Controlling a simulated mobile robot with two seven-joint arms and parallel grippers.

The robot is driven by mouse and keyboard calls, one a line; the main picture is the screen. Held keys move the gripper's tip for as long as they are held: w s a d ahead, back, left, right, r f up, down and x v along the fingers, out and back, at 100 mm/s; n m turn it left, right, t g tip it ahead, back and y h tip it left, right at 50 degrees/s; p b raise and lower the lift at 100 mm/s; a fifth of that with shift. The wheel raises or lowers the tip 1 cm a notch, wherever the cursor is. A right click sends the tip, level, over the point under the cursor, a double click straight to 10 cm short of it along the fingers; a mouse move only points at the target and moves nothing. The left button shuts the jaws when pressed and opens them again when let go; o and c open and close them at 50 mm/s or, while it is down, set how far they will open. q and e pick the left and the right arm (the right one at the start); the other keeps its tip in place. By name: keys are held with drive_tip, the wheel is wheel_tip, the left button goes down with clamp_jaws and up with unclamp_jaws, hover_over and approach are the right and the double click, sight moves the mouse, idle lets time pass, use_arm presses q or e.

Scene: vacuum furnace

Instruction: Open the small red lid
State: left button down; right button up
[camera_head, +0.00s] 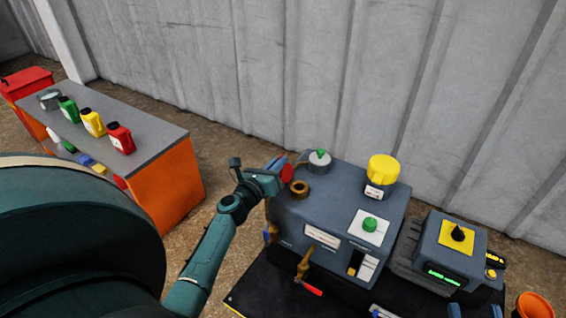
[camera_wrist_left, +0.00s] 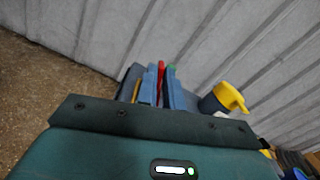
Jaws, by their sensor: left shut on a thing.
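The small red lid (camera_head: 287,173) is raised and tilted beside the brass-coloured round filler neck (camera_head: 299,188), at the left rear of the grey-blue machine (camera_head: 320,211). The neck is uncovered. My left gripper (camera_head: 280,165) has its blue fingers shut on the lid. In the left wrist view the red lid (camera_wrist_left: 160,70) shows edge-on as a thin strip between the fingers. Only two blue fingertips of my right gripper (camera_head: 472,311) show at the bottom right, apart and with nothing seen between them.
A green-topped cap (camera_head: 319,158) and a yellow cap (camera_head: 383,169) stand close by on the machine. A red-handled brass valve (camera_head: 304,270) juts from its front. Bottles stand on the grey-topped bench (camera_head: 153,135) at left. A corrugated wall (camera_head: 300,70) is behind.

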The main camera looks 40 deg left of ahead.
use_arm(q)
drive_tip(key=n, duration=0.1)
drive_tip(key=a+f+n, duration=0.1)
drive_tip(key=shift+a+n+p, duration=0.3)
drive_tip(key=shift+p, duration=0.05)
drive_tip(key=shift+s+a+f+n, duration=0.1)
drive_tip(key=shift+a+f+n, duration=0.1)
drive_tip(key=shift+n, duration=0.3)
use_arm(e)
drive_tip(key=shift+s+d+f, duration=0.1)
drive_tip(key=shift+s+f, duration=0.1)
drive_tip(key=shift+f, duration=0.05)
use_arm(q)
drive_tip(key=c, duration=1.5)
unclamp_jaws()
drive_tip(key=shift+c, duration=0.2)
use_arm(e)
drive_tip(key=shift+r, duration=0.25)
drive_tip(key=shift+w, duration=0.1)
